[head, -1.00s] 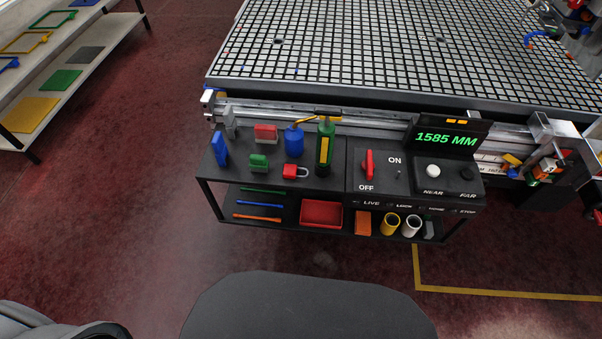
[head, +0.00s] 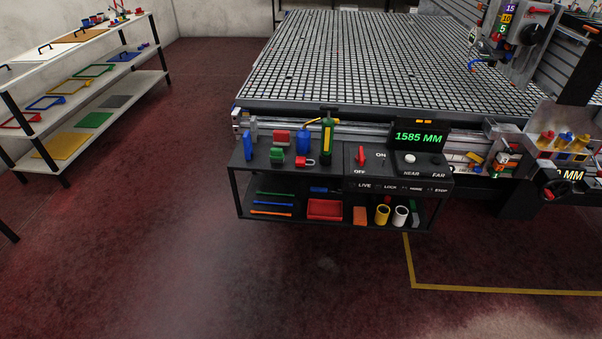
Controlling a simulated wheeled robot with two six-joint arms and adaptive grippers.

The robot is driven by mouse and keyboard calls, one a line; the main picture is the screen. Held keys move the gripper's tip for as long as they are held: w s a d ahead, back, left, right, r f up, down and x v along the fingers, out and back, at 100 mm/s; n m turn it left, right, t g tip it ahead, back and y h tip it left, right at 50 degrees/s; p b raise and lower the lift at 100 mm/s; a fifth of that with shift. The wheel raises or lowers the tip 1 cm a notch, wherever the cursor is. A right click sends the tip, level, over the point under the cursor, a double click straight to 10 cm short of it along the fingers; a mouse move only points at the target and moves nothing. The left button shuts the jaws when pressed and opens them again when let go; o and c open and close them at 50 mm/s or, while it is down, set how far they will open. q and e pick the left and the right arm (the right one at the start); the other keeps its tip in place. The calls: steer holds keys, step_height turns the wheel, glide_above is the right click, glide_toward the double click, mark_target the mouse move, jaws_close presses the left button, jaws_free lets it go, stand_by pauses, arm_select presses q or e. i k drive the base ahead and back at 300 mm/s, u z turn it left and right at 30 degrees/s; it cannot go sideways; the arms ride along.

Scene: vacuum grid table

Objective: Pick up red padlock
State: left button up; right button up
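The red padlock (head: 305,162) lies on the black top of the side shelf unit (head: 330,168) at the front of the grid table. Its body is red with a pale shackle. It sits just right of a green block (head: 276,157) and in front of a blue bottle-like object (head: 303,142). Neither of my grippers shows in the head view.
A green and yellow tool (head: 327,139) stands behind the padlock. A red switch lever (head: 361,155) and a 1585 MM display (head: 418,137) are to the right. A shelf rack (head: 90,100) stands at left. The red floor in front is clear.

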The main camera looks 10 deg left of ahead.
mark_target(300, 161)
steer(key=z, duration=0.7)
steer(key=i, duration=1.8)
steer(key=u, duration=0.6)
